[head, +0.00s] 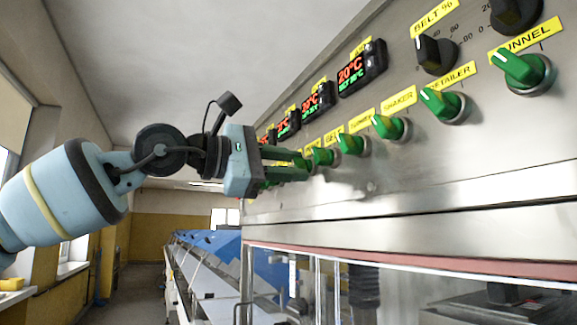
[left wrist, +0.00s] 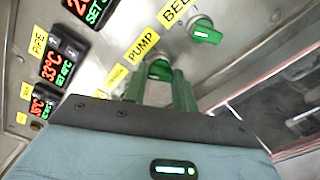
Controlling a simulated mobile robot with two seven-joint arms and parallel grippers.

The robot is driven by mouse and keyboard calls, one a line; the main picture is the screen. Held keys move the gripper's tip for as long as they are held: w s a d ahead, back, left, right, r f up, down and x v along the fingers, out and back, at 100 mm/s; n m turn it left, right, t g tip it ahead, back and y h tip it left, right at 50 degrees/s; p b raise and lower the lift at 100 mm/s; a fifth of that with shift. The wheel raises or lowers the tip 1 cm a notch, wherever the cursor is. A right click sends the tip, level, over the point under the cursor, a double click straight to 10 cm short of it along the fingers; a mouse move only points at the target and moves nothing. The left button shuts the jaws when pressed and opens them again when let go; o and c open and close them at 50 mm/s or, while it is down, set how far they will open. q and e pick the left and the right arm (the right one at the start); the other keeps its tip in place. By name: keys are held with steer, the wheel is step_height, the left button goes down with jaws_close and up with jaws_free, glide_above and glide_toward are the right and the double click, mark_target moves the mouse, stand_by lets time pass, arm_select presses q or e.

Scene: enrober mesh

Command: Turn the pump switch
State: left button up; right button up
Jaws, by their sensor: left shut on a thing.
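The pump switch (left wrist: 160,68) is a green knob on the metal panel, below the yellow PUMP label (left wrist: 143,44) in the left wrist view. My left gripper (head: 306,168) reaches the panel from the left, with its two green fingers pointing at the row of knobs. In the left wrist view its fingers (left wrist: 160,80) stand on either side of the pump switch and are shut on it. The fingers partly cover the knob, so its exact angle is hard to tell. In the head view the pump switch is mostly hidden by the fingers. My right gripper is not in view.
Several more green switches line the panel, including the shaker (head: 390,127), detailer (head: 445,104) and tunnel (head: 524,70) ones. A belt switch (left wrist: 205,31) sits close beside the gripper. Temperature displays (head: 361,68) are above the row. Open room lies left of the panel.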

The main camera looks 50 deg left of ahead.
arm_select(q)
steer(key=o, duration=1)
steer(key=b+v, duration=0.1)
steer(key=v, duration=0.6)
steer(key=shift+s, duration=0.4)
steer(key=shift+a, duration=0.15)
